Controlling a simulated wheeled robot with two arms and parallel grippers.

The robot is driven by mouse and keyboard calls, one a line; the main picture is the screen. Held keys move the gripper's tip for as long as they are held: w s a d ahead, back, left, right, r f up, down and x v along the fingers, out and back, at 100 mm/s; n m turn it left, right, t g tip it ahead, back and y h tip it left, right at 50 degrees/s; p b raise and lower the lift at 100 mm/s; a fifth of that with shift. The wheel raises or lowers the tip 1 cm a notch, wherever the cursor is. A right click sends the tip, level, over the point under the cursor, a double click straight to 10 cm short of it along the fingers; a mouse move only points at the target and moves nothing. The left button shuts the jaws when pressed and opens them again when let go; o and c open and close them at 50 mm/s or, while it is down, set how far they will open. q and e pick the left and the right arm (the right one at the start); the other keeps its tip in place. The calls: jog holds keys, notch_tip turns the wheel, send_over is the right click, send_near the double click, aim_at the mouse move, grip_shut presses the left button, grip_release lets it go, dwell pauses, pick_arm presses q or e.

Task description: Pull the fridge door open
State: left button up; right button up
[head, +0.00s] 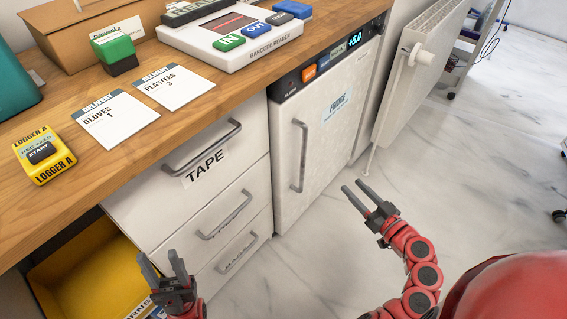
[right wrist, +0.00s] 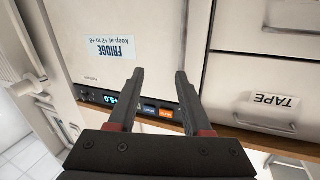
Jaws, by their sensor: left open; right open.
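The fridge door (head: 318,134) is a white panel under the counter and looks closed. It has a grey vertical bar handle (head: 299,155) on its left side and a label reading FRIDGE (head: 337,105). In the right wrist view the door (right wrist: 100,25) appears upside down beyond the fingers. My right gripper (head: 356,194) is open and empty, in front of the fridge and to the right of the handle, apart from it. My left gripper (head: 161,267) is open and empty, low in front of the drawers.
Drawers with bar handles, the top one labelled TAPE (head: 205,167), stand left of the fridge. A white radiator (head: 421,70) is on the right. The wooden counter (head: 190,122) above holds a barcode reader (head: 232,35), cards and a yellow logger (head: 43,155). Marble floor (head: 480,160) lies free to the right.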

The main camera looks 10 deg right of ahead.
aim_at(304, 156)
jog(key=w+a+n+y, duration=0.1)
jog(key=w+a, duration=0.2)
jog(key=w, duration=0.2)
jog(key=w+a+n, duration=0.1)
jog(key=w+a, duration=0.3)
jog(key=w, duration=0.1)
jog(key=w+a+n+y+b, duration=0.1)
jog(key=w+a, duration=0.3)
jog(key=shift+w+r+g+y, duration=0.15)
jog(key=shift+w+g+y, duration=0.15)
jog(key=shift+w+g, duration=0.1)
grip_shut()
dwell(1.0)
